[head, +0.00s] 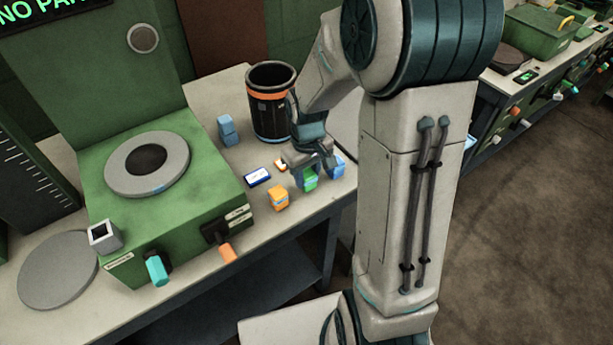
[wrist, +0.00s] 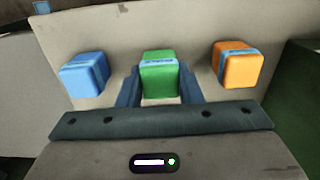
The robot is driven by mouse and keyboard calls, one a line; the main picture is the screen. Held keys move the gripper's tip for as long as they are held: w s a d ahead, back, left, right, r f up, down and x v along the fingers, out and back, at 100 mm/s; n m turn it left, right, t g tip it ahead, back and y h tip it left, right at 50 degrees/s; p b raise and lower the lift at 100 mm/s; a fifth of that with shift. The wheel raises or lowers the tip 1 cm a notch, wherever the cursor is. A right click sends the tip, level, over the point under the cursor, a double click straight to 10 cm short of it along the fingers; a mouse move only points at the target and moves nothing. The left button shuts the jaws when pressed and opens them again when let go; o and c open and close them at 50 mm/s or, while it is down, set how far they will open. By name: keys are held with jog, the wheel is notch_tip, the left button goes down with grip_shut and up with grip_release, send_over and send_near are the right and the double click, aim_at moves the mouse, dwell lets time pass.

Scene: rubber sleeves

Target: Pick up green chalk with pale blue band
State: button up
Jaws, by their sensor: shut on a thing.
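The green chalk (wrist: 159,80) is a small block with a pale blue band near its top. In the wrist view it sits between the two fingers of my gripper (wrist: 160,88), which is shut on it. In the head view the green chalk (head: 309,182) shows below my gripper (head: 308,166), near the table's front edge. Whether it touches the tabletop is hard to tell. A blue block with a band (wrist: 85,74) is left of it in the wrist view, and an orange block with a pale blue band (wrist: 237,65) is right of it. Both stand apart from my fingers.
In the head view, the orange block (head: 278,198) and blue block (head: 337,167) flank my gripper. A blue-and-white box (head: 257,177), stacked blue blocks (head: 228,130) and a black bin with an orange band (head: 270,115) stand behind. A green machine (head: 170,215) fills the left.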

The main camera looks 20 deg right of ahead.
aim_at(311, 173)
jog(key=r, duration=0.4)
jog(key=shift+d, duration=0.4)
jog(key=s+d+r+b, duration=0.1)
jog(key=s+d+r, duration=0.1)
jog(key=d+r, duration=0.4)
jog(key=d, duration=0.4)
jog(key=shift+s+d+r, duration=0.15)
jog(key=shift+s+d, duration=0.15)
jog(key=shift+s, duration=0.05)
